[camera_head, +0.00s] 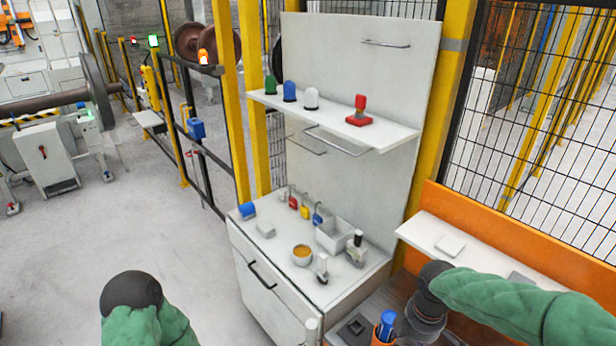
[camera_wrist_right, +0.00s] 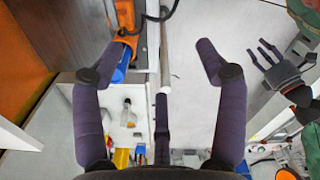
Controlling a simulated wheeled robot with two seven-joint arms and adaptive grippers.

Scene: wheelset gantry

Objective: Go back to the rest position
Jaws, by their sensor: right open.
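My right arm in its green sleeve comes in from the right edge of the head view, with the dark right gripper (camera_head: 422,318) low over the bench by the cabinet. In the right wrist view, the right gripper (camera_wrist_right: 158,72) has its purple fingers spread wide, with nothing held between them. My left arm shows at the bottom left of the head view, only a green sleeve with a black joint; its gripper is hidden there. The left gripper (camera_wrist_right: 275,68) shows at the right of the right wrist view, with its dark fingers apart and empty.
A white cabinet (camera_head: 262,283) holds small tools, a white bin (camera_head: 335,234) and a yellow-orange round item (camera_head: 302,254). A shelf (camera_head: 385,137) above carries coloured domes and a red piece (camera_head: 360,110). A blue item (camera_head: 386,322) stands beside my right gripper.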

